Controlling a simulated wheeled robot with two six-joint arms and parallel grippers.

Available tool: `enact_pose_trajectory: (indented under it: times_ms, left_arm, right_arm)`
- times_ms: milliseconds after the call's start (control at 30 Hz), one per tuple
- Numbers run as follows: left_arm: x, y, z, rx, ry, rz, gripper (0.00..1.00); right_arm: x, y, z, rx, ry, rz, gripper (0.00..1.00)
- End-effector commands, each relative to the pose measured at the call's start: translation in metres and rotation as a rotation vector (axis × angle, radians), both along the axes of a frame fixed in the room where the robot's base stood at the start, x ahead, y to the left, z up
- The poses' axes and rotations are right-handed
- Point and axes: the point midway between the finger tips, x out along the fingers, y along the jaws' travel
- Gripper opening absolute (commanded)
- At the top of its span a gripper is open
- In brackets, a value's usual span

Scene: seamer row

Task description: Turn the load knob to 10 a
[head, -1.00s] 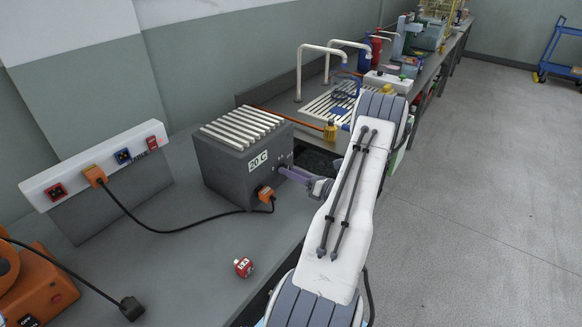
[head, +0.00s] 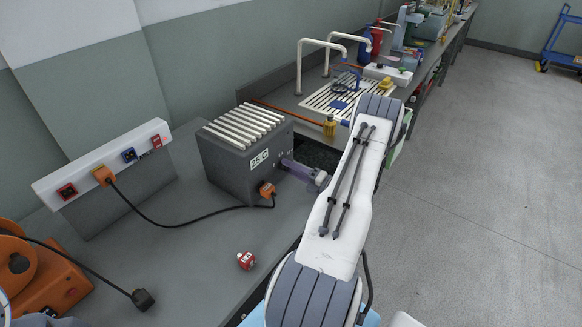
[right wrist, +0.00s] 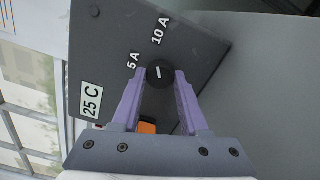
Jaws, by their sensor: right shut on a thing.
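The dark grey load box (head: 225,168) with white slats on top stands on the bench, with a label reading 25 C. My right gripper (head: 287,163) reaches its front face from the right. In the right wrist view the load knob (right wrist: 160,74) is small, round and black with a short white mark. The two purple fingers of my right gripper (right wrist: 159,76) are shut on it from both sides. The marks 5 A (right wrist: 133,61) and 10 A (right wrist: 160,31) are printed on the face beside the knob. The white mark's exact setting is hard to tell. My left gripper does not show.
An orange plug (head: 267,190) with a black cable joins the box to a wall socket strip (head: 82,178). A small red-and-white piece (head: 246,260) lies on the bench in front. An orange machine (head: 50,288) stands at the lower left. A slatted rack (head: 330,101) is behind.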

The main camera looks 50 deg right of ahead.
Motion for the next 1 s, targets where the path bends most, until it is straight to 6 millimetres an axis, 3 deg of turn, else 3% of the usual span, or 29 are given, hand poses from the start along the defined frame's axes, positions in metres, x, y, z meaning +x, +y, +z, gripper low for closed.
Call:
enact_pose_trajectory:
  times_ms: [633,667,700,1000]
  left_arm:
    - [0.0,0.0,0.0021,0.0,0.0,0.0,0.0]
    - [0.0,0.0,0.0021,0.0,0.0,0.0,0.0]
    - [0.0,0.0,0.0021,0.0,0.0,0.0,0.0]
    - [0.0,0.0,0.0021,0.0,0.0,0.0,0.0]
  right_arm:
    - [-0.0006,-0.0008,-0.0007,0.049,0.005,-0.003,0.0]
    - [-0.0006,-0.0009,-0.0007,0.049,0.005,-0.003,0.55]
    - [-0.0006,-0.0008,-0.0007,0.049,0.005,-0.003,0.7]
    - [0.0,0.0001,-0.0003,0.047,0.005,0.0,0.73]
